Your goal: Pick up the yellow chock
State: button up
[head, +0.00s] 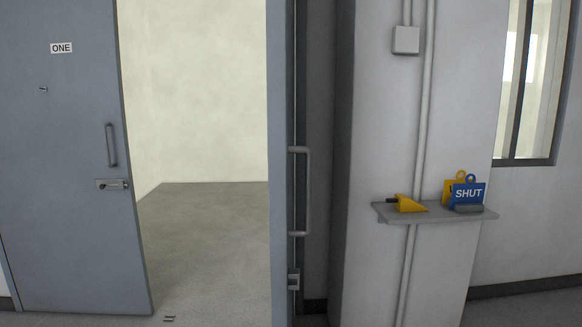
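The yellow chock (409,204) lies on a small grey wall shelf (440,216), towards its left end. It is a wedge whose thin end points right, with a small dark part at its left. My gripper is not in this view.
On the shelf's right stand a blue sign reading SHUT (468,192) and a yellow tag (448,190) partly behind it. A grey door labelled ONE (62,90) is at left. An open door (283,160) stands edge-on left of the pillar (375,130). Floor shows through the doorway (205,235).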

aim_at(403, 204)
jog(key=l+u, duration=0.35)
jog(key=l, duration=0.7)
jog(key=l+u, duration=0.3)
jog(key=l, duration=0.8)
jog(key=i+z, duration=0.1)
jog(key=z, duration=0.25)
jog(key=i+z, duration=0.1)
jog(key=z, duration=0.3)
jog(key=i+j+z, duration=0.1)
jog(key=z, duration=0.25)
jog(key=i+j+z, duration=0.3)
jog(key=j, duration=0.25)
jog(key=i+j+z, duration=0.2)
jog(key=i+j, duration=0.8)
jog(key=i, duration=0.1)
